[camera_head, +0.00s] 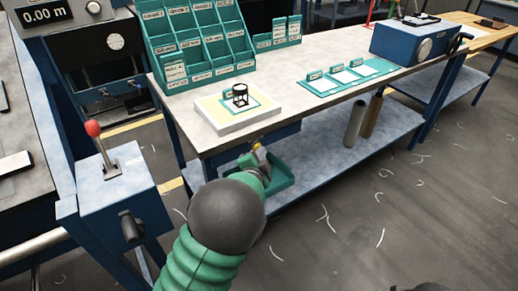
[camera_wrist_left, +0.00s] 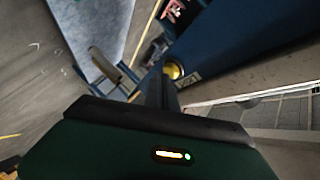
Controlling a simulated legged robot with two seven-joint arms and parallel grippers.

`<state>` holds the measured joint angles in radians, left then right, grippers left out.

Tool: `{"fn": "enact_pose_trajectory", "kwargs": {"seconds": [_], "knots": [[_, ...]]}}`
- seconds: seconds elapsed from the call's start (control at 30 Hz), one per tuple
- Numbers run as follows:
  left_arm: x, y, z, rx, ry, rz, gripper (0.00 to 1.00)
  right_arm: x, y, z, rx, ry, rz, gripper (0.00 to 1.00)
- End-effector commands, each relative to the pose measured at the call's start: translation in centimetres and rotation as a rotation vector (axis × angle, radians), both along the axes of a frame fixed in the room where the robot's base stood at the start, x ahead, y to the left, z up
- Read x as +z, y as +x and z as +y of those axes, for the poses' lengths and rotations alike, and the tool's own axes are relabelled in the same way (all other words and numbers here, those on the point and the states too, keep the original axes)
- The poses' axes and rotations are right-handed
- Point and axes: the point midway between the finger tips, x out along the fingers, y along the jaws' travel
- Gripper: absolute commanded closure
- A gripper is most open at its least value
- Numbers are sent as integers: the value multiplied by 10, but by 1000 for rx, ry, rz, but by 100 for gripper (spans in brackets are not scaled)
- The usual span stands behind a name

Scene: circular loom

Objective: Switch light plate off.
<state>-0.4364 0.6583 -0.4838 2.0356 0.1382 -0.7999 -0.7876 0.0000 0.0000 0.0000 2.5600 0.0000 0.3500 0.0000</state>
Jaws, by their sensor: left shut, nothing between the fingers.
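The light plate (camera_head: 206,125) is a pale, cream-edged slab at the bench's front left corner. A small black stand-like object (camera_head: 240,95) rests on it. My left gripper (camera_head: 259,151) is just below the bench's front edge, in front of the plate. Its fingers (camera_wrist_left: 163,88) are shut and empty in the left wrist view. A round yellow knob or button (camera_wrist_left: 173,69) sits on a blue face close beyond the fingertips, with a small label beside it. Whether the fingers touch it cannot be told. My right gripper is not in view.
The bench top (camera_head: 310,65) carries a teal rack (camera_head: 195,45), teal card trays (camera_head: 348,77) and a blue box (camera_head: 415,42). A red-knobbed lever (camera_head: 95,130) stands at left. Floor at right is open.

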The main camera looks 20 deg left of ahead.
Motion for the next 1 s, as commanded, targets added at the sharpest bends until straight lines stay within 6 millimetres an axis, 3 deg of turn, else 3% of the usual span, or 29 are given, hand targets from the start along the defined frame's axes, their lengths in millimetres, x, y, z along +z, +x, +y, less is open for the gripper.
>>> {"fn": "enact_pose_trajectory", "kwargs": {"seconds": [0.47, 1.0], "knots": [[0, 1, 2, 1, 0, 0, 100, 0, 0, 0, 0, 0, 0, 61], [0, -10, -12, 1, -1, -1, 100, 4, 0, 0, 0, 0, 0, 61]]}}
